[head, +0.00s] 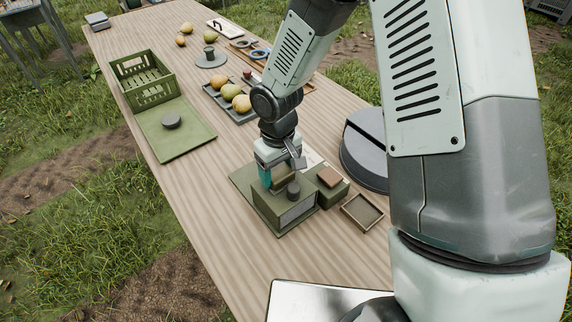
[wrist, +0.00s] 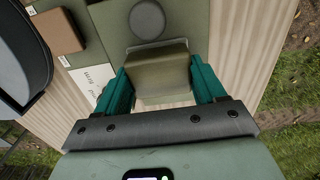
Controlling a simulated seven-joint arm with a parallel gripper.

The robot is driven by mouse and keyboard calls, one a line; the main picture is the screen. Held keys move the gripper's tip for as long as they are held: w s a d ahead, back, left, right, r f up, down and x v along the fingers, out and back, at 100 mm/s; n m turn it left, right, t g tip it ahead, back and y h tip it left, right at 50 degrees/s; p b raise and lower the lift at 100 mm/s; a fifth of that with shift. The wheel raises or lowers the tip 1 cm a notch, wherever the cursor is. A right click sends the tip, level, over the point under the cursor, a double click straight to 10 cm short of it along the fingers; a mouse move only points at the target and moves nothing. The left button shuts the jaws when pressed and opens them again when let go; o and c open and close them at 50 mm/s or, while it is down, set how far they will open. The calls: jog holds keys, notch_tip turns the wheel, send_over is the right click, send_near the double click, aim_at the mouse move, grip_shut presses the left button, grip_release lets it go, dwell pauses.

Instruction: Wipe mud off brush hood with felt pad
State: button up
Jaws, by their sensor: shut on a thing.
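My gripper (head: 277,178) reaches down over the rear of a green box-shaped hood (head: 272,209) with a dark round knob (head: 293,190) and a grey front. In the wrist view, the teal fingers of my gripper (wrist: 160,72) are closed on the sides of an olive block (wrist: 161,80). The hood (wrist: 108,37) and its knob (wrist: 147,20) show just beyond it. I cannot tell whether the block touches the hood, or whether it is the felt pad. Mud cannot be made out clearly.
A brown block (head: 328,176) rests on a small green box beside the hood. A shallow brown tray (head: 361,211) and a dark round container (head: 365,150) stand right. A green crate (head: 142,80) and mat (head: 180,142) lie left. The table's left front is clear.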

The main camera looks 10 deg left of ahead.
jog(key=shift+d+r, duration=0.1)
jog(key=shift+r, duration=3.85)
